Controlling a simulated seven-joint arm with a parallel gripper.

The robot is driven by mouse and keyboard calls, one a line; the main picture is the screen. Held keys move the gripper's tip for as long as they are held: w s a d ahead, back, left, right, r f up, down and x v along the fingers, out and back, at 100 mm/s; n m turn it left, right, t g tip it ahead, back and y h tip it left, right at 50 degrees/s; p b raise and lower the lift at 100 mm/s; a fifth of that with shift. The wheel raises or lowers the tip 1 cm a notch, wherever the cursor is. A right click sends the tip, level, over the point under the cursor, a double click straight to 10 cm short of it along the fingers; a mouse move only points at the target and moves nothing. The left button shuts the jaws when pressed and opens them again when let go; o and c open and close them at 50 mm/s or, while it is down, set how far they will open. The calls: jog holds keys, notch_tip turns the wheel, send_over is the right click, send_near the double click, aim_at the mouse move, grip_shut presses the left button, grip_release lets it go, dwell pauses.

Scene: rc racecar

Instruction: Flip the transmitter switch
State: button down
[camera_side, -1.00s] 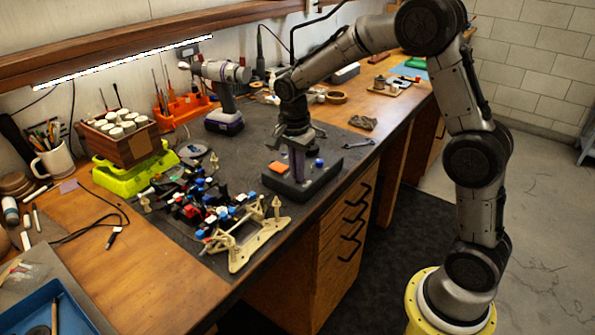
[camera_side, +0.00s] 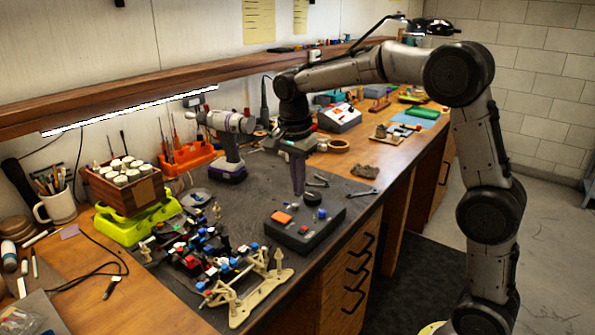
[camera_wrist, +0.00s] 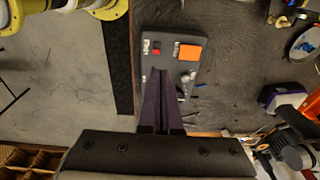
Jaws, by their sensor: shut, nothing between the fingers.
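The transmitter is a dark grey box (camera_side: 305,226) on the black mat in the side view. It has an orange pad (camera_side: 282,216), a small red part (camera_side: 303,229) and a black round knob (camera_side: 313,198) at its far side. In the wrist view the transmitter (camera_wrist: 172,28) shows the orange pad (camera_wrist: 190,52) and a small red switch (camera_wrist: 156,48) with pale labels. My gripper (camera_side: 298,192) has purple fingers, shut and empty, pointing down by the box's far edge. In the wrist view the fingertips (camera_wrist: 165,72) overlap the box's near part. Whether they touch it I cannot tell.
A pale car chassis (camera_side: 245,290) with several small coloured parts lies left of the box. A drill (camera_side: 228,140) stands behind, and pliers (camera_side: 360,192) lie to the right. The bench's front edge is close to the box.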

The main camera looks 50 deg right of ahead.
jog(key=shift+a+r, duration=0.2)
jog(key=shift+r, duration=1.35)
